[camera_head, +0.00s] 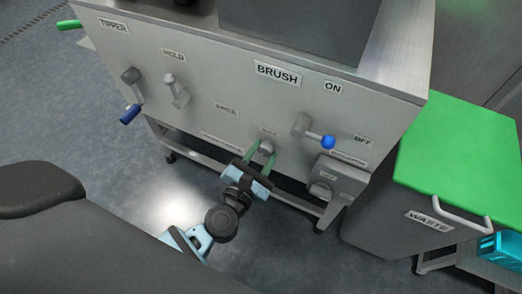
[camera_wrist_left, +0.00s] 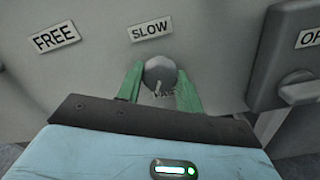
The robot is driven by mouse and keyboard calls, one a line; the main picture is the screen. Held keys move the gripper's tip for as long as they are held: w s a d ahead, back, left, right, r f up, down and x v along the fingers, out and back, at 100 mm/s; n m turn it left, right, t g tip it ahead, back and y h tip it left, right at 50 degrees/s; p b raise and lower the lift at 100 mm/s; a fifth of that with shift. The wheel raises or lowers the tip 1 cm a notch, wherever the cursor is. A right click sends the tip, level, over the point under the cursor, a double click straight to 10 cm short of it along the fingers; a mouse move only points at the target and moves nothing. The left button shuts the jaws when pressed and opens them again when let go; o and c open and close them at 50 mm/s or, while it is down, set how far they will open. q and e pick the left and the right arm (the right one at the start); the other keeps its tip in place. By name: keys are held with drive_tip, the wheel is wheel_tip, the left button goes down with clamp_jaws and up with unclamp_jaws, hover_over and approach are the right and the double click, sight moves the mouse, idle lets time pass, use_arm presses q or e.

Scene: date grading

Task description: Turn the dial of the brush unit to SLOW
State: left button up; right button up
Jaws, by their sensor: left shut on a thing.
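The round grey dial (camera_wrist_left: 160,70) of the brush unit sits on the grey panel. In the wrist view, the SLOW label (camera_wrist_left: 151,30) is just above it and the FREE label (camera_wrist_left: 55,37) is to the upper left. A pale mark shows on the lower part of the dial, pointing down, not at SLOW. A label below the dial is mostly hidden and unreadable. My left gripper (camera_head: 261,155) has its green fingers either side of the dial, shut on it; they also show in the wrist view (camera_wrist_left: 160,90). My right gripper is not in view.
To the dial's upper right is a BRUSH lever with a blue ball (camera_head: 328,142), between ON and OFF labels. A grey switch box (camera_head: 338,181) is at lower right. TIPPER (camera_head: 131,113) and HOLD (camera_head: 177,91) levers are left. A green-lidded WASTE bin (camera_head: 455,150) stands right.

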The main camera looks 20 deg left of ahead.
use_arm(q)
drive_tip(key=m+p, duration=0.2)
drive_tip(key=m, duration=0.3)
drive_tip(key=shift+m+p, duration=0.3)
drive_tip(key=m+p, duration=0.2)
drive_tip(key=m, duration=0.2)
drive_tip(key=shift+m, duration=0.3)
drive_tip(key=m+p, duration=0.1)
drive_tip(key=m, duration=0.2)
drive_tip(key=shift+m+p, duration=0.3)
drive_tip(key=m+p, duration=0.1)
drive_tip(key=m, duration=0.2)
drive_tip(key=shift+m, duration=0.3)
drive_tip(key=m+p, duration=0.1)
drive_tip(key=m, duration=0.1)
drive_tip(key=shift+m, duration=0.4)
drive_tip(key=m+p, duration=0.1)
drive_tip(key=m, duration=0.2)
drive_tip(key=shift+m+p, duration=0.3)
drive_tip(key=m, duration=0.3)
drive_tip(key=shift+p, duration=0.4)
drive_tip(key=shift+m, duration=1.8)
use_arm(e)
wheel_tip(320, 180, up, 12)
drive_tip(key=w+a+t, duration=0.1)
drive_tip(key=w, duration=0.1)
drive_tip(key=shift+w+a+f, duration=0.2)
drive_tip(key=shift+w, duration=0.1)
